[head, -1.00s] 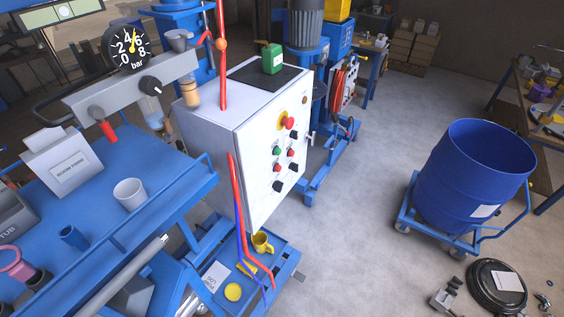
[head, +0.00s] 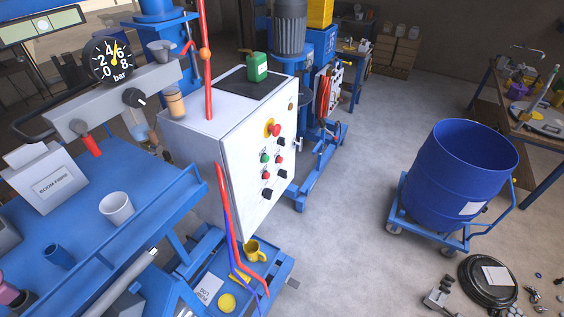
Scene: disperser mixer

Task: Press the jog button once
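The white control cabinet (head: 190,125) stands left of centre in the head view, its front panel turned to the right. The panel carries a red emergency-stop button (head: 274,130) on yellow, a green button (head: 265,158), red buttons (head: 279,160) and (head: 266,175), and black knobs or switches (head: 282,142), (head: 282,174) and (head: 267,194). The labels are too small to read, so I cannot tell which one is the jog button. Neither of my grippers shows in the head view.
A blue bench (head: 140,222) with a white cup (head: 116,209) is at the left. Red hoses (head: 229,220) hang before the cabinet's near edge. A blue drum (head: 460,175) on a trolley stands at the right, with a coiled black hose (head: 487,285) nearby. Open floor (head: 345,225) lies between.

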